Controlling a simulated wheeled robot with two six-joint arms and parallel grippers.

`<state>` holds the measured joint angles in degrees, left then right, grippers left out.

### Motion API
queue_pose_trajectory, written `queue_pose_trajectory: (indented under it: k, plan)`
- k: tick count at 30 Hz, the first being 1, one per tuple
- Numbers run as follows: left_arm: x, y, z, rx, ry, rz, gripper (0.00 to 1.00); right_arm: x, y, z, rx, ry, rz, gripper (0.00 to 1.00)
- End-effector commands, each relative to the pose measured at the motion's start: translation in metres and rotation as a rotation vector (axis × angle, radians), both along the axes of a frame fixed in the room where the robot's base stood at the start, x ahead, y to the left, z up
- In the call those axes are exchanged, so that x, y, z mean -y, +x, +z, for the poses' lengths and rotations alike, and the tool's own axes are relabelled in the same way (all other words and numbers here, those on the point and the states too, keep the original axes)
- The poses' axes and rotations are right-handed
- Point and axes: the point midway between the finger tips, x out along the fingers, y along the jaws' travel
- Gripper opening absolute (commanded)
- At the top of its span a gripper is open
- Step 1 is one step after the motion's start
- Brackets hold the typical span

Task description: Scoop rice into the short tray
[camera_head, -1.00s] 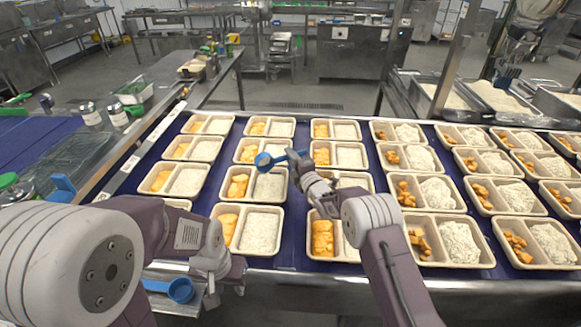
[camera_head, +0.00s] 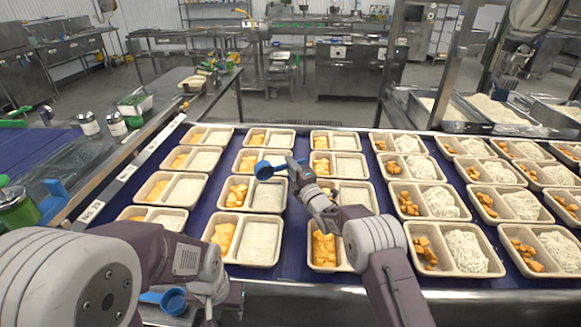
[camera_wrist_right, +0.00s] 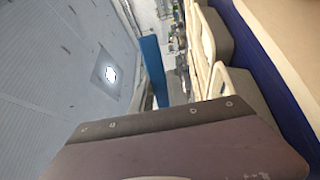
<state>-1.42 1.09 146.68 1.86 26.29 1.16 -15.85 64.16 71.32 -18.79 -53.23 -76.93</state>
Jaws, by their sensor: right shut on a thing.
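My right gripper (camera_head: 298,168) is shut on the handle of a blue scoop (camera_head: 264,171). It holds the scoop above the trays of the second column from the left; whether the cup holds rice is unclear. The handle also shows as a blue strip in the right wrist view (camera_wrist_right: 153,70). Two-compartment trays have orange food on the left and white rice on the right. One tray (camera_head: 243,265) stands near the front edge, and another (camera_head: 330,268) is partly hidden by my right arm. My left gripper (camera_head: 208,297) is low at the front, beside a second blue scoop (camera_head: 174,301); its fingers are unclear.
Trays fill the blue belt (camera_head: 292,262) in rows. Rice looks flatter in the left columns and heaped in the right ones. Metal bins of rice (camera_head: 495,108) stand at the back right. Jars (camera_head: 88,123) and a green-lidded container (camera_head: 15,205) stand at the left.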

Motion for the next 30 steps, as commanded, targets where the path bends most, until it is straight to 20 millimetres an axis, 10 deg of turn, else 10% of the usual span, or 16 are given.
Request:
queue_pose_trajectory:
  k: [30]
  plan:
    - [0.0, 0.0, 0.021, 0.0, 0.0, 0.0, 0.36, 0.0, 0.0, 0.051, -0.003, -0.002, 0.0, 0.0]
